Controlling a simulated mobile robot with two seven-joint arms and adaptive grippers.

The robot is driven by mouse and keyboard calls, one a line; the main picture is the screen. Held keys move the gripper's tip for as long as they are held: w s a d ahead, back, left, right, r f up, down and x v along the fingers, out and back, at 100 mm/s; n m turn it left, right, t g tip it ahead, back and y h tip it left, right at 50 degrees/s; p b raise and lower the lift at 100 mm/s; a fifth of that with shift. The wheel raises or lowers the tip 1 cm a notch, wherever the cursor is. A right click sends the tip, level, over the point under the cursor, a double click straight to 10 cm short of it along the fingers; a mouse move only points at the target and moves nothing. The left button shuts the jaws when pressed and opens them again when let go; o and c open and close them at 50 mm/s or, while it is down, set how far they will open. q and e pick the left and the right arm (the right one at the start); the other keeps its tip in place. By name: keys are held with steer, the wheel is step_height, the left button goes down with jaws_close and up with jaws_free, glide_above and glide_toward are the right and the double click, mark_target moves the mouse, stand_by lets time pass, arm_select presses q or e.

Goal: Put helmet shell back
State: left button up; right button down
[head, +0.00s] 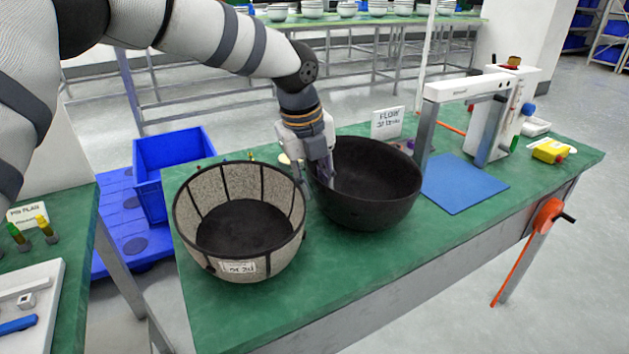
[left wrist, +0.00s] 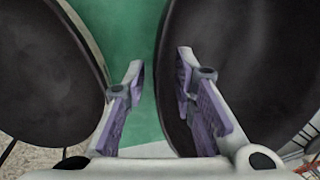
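A black, bowl-shaped helmet shell (head: 375,190) sits open side up on the green table; it fills the right of the left wrist view (left wrist: 255,65). Left of it stands a speckled grey bowl (head: 212,250) with dark vertical strips, a dark floor and a white label; part of it shows at the left of the wrist view (left wrist: 45,70). My left gripper (head: 324,180) points down at the black shell's left rim. In the wrist view its fingers (left wrist: 160,78) are apart, with the rim passing between them and a visible gap. My right gripper is not in view.
A blue mat (head: 464,184) lies under a white and grey frame (head: 465,88) to the right. A white sign (head: 387,122) stands behind the shell. A blue crate (head: 175,165) is beyond the table's left end. The table front (head: 400,260) is clear.

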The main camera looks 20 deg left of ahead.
arm_select(q)
steer(key=shift+r, duration=0.1)
steer(key=v, duration=1.2)
steer(key=shift+p, duration=0.35)
steer(key=shift+w, duration=0.1)
